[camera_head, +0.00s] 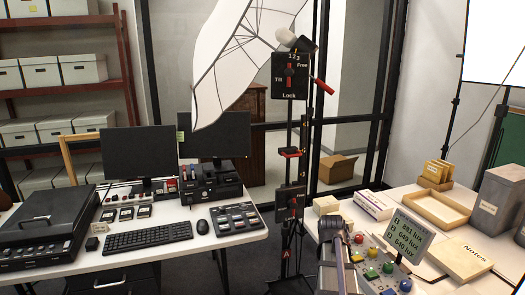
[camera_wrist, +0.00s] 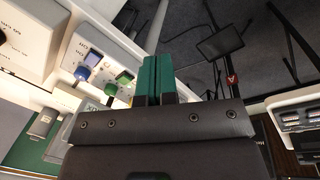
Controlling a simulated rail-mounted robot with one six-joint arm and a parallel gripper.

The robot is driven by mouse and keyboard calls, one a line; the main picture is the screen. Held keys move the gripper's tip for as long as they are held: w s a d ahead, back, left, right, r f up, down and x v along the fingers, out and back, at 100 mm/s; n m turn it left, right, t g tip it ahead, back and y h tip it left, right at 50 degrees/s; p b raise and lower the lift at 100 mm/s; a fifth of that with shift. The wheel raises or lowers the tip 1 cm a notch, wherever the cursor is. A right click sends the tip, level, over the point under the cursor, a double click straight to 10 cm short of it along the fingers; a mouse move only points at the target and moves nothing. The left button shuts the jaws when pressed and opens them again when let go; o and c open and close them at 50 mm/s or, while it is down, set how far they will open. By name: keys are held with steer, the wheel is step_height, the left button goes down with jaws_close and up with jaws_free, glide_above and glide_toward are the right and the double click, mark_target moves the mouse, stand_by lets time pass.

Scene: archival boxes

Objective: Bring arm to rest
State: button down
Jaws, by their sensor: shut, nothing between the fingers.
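My gripper (camera_wrist: 155,78) shows in the wrist view with its two green fingers together and nothing between them. In the head view, part of my arm (camera_head: 338,265) rises at the bottom edge, beside the control panel with coloured knobs on the right table. The fingertips cannot be made out there. In the wrist view, the panel's blue knob (camera_wrist: 82,72) and green knob (camera_wrist: 124,78) lie left of the fingers. I cannot tell how far the fingers are from the panel.
The right table holds a lux display (camera_head: 409,237), a Notes box (camera_head: 459,259), a wooden tray (camera_head: 436,209) and a grey bin (camera_head: 497,200). A stand with a Tilt/Lock plate (camera_head: 290,76) and umbrella (camera_head: 235,60) stands between the tables. The left desk holds a keyboard (camera_head: 148,236) and monitors.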

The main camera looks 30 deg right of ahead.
steer(key=w+a+n, duration=0.1)
steer(key=a+n, duration=0.2)
steer(key=a, duration=0.9)
steer(key=w+a+n+t, duration=0.1)
steer(key=w+a+n, duration=0.1)
steer(key=a, duration=1)
steer(key=w+a+n+y, duration=0.1)
steer(key=a+n, duration=0.3)
steer(key=a, duration=0.8)
steer(key=shift+w+a+n, duration=0.25)
steer(key=shift+a+n, duration=0.05)
steer(key=shift+a, duration=0.1)
